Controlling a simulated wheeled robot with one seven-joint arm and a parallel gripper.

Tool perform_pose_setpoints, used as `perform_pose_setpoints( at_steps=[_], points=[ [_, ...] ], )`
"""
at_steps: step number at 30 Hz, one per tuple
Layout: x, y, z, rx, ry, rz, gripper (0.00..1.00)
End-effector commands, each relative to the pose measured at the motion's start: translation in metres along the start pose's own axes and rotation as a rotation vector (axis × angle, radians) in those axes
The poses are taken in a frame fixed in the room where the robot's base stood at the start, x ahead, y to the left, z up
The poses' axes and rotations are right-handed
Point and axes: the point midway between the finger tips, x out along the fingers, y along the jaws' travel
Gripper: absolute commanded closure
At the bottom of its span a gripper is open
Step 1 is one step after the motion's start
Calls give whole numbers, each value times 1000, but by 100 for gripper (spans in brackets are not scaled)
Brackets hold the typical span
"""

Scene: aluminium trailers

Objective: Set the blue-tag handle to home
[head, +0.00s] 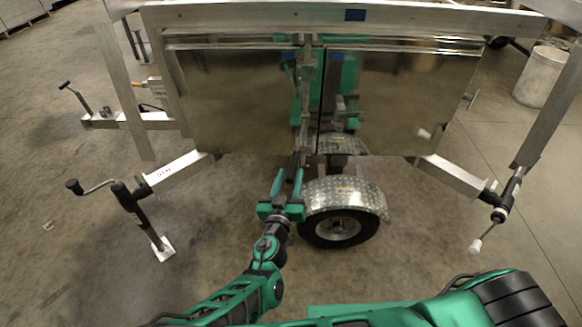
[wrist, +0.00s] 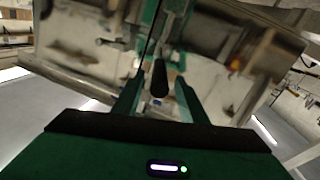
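A latch handle with a black grip (head: 293,165) hangs at the lower end of the upright latch bar, between the trailer's two shiny door panels. In the wrist view the black grip (wrist: 160,78) points towards me, between my finger tips. My gripper (head: 286,186) is just below the grip in the head view. Its two green fingers (wrist: 158,94) are spread, with gaps visible on both sides of the grip.
A wheel under a diamond-plate fender (head: 345,196) stands right of my gripper. Crank jacks stand at the left (head: 138,215) and right (head: 506,200) on angled frame beams. A pale drum (head: 541,75) is at the far right. The floor at left is mostly clear.

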Motion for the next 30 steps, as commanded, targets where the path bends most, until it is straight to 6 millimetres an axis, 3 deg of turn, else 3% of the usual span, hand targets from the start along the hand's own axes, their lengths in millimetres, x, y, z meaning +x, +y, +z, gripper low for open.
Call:
perform_pose_setpoints(
  at_steps=[3, 9, 21, 26, 28, 29, 30],
  points=[
    [21, 1, 0, 0, 0, 3, 61],
    [42, 1, 0, 1, 0, 2, 61],
    [48, 1, 0, 1, -1, 1, 61],
    [48, 1, 0, 1, -1, 1, 100],
    [48, 1, 0, 1, -1, 1, 100],
    [44, -9, -2, 5, -1, -5, 100],
    [46, -4, -1, 0, 0, -2, 100]
  ],
)
